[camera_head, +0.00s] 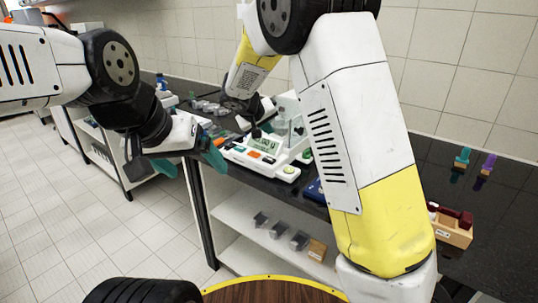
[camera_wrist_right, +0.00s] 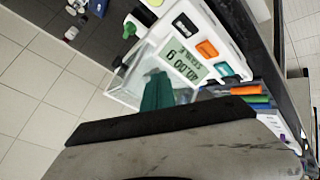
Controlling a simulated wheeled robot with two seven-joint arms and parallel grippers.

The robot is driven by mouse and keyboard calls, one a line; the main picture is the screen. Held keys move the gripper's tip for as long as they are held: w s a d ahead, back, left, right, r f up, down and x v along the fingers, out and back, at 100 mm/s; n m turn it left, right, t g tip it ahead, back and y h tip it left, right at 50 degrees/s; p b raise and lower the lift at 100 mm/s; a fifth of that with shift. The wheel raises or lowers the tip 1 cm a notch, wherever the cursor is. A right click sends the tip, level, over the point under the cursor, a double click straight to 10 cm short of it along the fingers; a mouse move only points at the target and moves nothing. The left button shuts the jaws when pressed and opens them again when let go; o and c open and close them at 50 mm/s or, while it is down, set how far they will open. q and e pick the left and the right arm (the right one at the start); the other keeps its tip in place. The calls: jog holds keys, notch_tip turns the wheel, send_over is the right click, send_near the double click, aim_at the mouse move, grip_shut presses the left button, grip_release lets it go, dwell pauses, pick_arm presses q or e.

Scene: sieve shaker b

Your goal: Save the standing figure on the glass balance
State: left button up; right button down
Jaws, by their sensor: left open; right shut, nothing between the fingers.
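The white glass balance (camera_head: 289,172) stands on the black bench, its lit display (camera_head: 264,145) facing forward with dark digits too small to read here. In the right wrist view the display (camera_wrist_right: 180,65) is tilted and shows two lines of figures, not surely legible. My left gripper (camera_head: 188,161) is open and empty, left of the balance.
Metal weights or similar small pieces (camera_head: 210,107) lie behind on the bench. A wooden block holder (camera_head: 452,227) and teal (camera_head: 462,158) and purple (camera_head: 487,164) pieces stand at right. Grey blocks (camera_head: 279,229) lie on the lower shelf. My right arm hides part of the bench.

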aim_at(268, 160)
jog(key=shift+f, duration=3.95)
jog(key=shift+f, duration=0.15)
jog(key=shift+f, duration=0.3)
jog(key=shift+f, duration=0.45)
jog(key=shift+r, duration=0.9)
jog(key=shift+r, duration=2.55)
